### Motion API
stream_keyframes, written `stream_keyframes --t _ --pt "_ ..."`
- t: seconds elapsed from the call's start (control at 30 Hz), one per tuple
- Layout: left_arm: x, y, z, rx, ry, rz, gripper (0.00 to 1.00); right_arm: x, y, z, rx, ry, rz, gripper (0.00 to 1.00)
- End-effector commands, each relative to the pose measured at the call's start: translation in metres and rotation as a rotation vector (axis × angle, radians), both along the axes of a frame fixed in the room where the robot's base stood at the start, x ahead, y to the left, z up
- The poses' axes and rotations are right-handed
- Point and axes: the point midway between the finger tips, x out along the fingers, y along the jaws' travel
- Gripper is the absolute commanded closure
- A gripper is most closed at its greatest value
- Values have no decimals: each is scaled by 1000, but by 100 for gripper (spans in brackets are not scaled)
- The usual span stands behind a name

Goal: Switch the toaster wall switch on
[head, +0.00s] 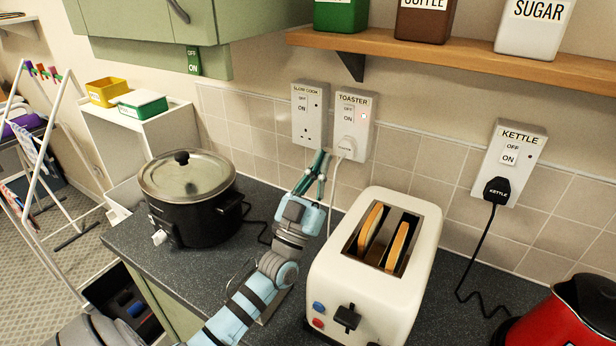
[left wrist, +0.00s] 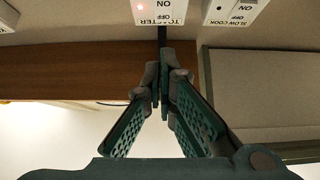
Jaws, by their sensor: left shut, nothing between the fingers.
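The toaster wall switch (head: 349,113) is a pale plate on the tiled wall, labelled TOASTER, with OFF and ON marks and a white plug in its lower part. A small red light glows on it. It also shows at the top of the left wrist view (left wrist: 160,12), upside down, with the red light visible. My left gripper (head: 320,158) is shut and empty, its fingertips just below and left of the plate in the head view. I cannot tell whether they touch the wall. The white toaster (head: 330,270) stands on the counter with two bread slices in its slots.
The slow cook switch (head: 309,110) is close on the left, the kettle switch (head: 509,160) farther right. A black slow cooker (head: 190,215) stands left of my arm, a red kettle (head: 570,318) at the right. A wooden shelf (head: 450,55) juts out above.

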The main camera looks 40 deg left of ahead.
Motion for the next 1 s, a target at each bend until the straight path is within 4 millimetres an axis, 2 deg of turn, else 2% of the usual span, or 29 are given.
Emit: stream_keyframes --t 0.1,0.3,0.9,1.0 --pt "-27 -3 -1 0 1 -2 100 0 0 0 0 0 0 67" --pt "-54 -6 0 0 2 -1 100 0 0 0 0 0 0 67" --pt "-58 -7 0 0 0 0 100 0 0 0 1 0 0 67" --pt "-58 -7 7 0 0 0 100 0 0 6 1 0 0 67"
